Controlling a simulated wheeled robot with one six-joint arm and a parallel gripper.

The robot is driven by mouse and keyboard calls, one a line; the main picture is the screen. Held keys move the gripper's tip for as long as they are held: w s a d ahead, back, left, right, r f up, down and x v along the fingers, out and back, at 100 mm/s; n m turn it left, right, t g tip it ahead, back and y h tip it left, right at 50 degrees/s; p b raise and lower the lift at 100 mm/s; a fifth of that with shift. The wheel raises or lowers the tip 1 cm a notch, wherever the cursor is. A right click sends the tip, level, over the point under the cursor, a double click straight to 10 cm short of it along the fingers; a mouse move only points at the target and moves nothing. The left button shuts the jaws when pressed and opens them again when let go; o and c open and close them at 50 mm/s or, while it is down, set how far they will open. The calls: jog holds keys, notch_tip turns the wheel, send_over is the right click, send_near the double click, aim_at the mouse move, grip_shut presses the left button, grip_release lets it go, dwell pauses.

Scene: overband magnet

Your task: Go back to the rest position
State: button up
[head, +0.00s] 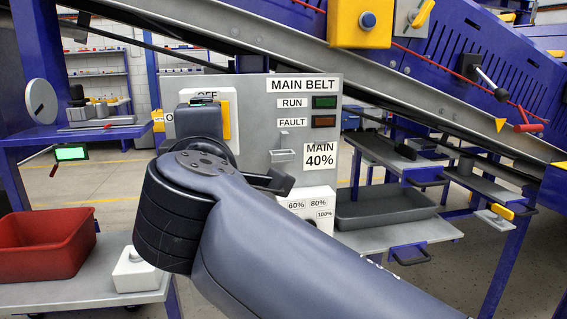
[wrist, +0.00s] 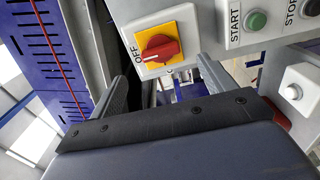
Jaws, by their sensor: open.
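My gripper (wrist: 163,88) is open in the wrist view, its two grey fingers apart with nothing between them. Just beyond the fingers is a red rotary knob (wrist: 158,48) on a yellow plate, with OFF printed beside it. I cannot tell whether the fingers touch its box. In the head view my arm reaches up in front of the MAIN BELT panel (head: 258,120) and hides part of it. The yellow switch plate (head: 226,120) shows just behind my wrist there. My fingers are mostly hidden in that view.
A green START button (wrist: 256,19) sits beside the knob. A red bin (head: 45,245) and a white box (head: 137,270) stand at the left. A grey tray (head: 388,208) lies on the right table. The sloping conveyor frame (head: 400,80) crosses behind the panel.

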jog(key=x, duration=0.7)
jog(key=shift+p, duration=0.4)
jog(key=shift+w, duration=0.15)
